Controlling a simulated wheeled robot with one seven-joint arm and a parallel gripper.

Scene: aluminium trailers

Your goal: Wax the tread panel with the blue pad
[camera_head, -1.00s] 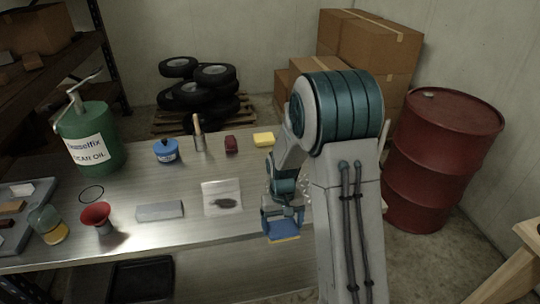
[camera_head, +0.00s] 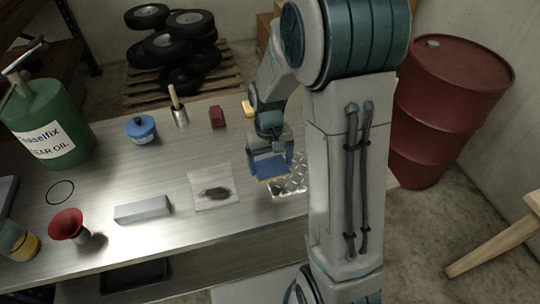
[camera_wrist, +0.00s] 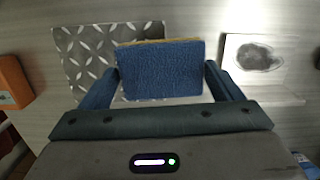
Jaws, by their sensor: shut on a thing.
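My gripper (camera_head: 270,165) is shut on the blue pad (camera_wrist: 160,70), a rectangular blue pad with a thin yellow layer at its far edge. In the wrist view the pad sits between the two fingers, over part of the tread panel (camera_wrist: 85,48). The panel is a bright metal plate with a raised diamond pattern. In the head view the pad (camera_head: 268,167) is at the panel's (camera_head: 289,183) left end, and my arm hides part of the panel. Whether the pad touches the panel is unclear.
A white sheet with a dark smudge (camera_head: 208,178) lies left of the panel, with a grey bar (camera_head: 142,209) and red funnel (camera_head: 68,225) farther left. A blue tin (camera_head: 140,128), brush (camera_head: 179,110), red block (camera_head: 217,117) and yellow block (camera_head: 248,108) stand behind. A red drum (camera_head: 440,100) stands right.

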